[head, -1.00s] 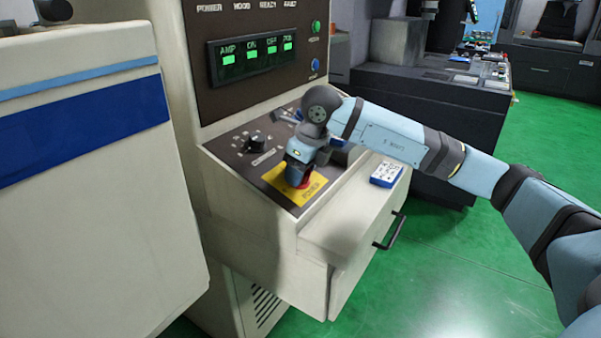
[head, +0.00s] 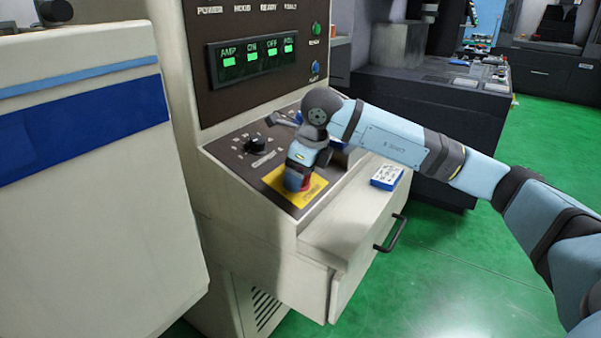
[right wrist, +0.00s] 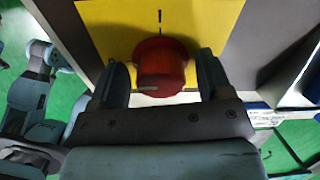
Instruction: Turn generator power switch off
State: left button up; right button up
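The red round power switch knob (right wrist: 160,66) sits on a yellow plate (head: 281,182) on the generator's sloping control panel. A short pale mark shows on the knob's near side in the right wrist view, and a black mark is on the plate beyond it. My right gripper (head: 298,182) points down over the knob, hiding most of it in the head view. In the right wrist view its two fingers (right wrist: 164,75) stand on either side of the knob. A narrow gap shows at the right finger, so it looks open around the knob. My left gripper is out of view.
A black dial (head: 255,145) sits left of the plate. A display (head: 255,58) with green lit fields is above. A blue and white box (head: 387,177) lies on the ledge at right, above a drawer handle (head: 391,233). A cream cabinet (head: 90,200) fills the left.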

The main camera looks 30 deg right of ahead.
jog(key=shift+r, duration=0.1)
jog(key=p+v, duration=0.1)
jog(key=v, duration=1.2)
jog(key=shift+r, duration=0.35)
jog(key=shift+s, duration=0.1)
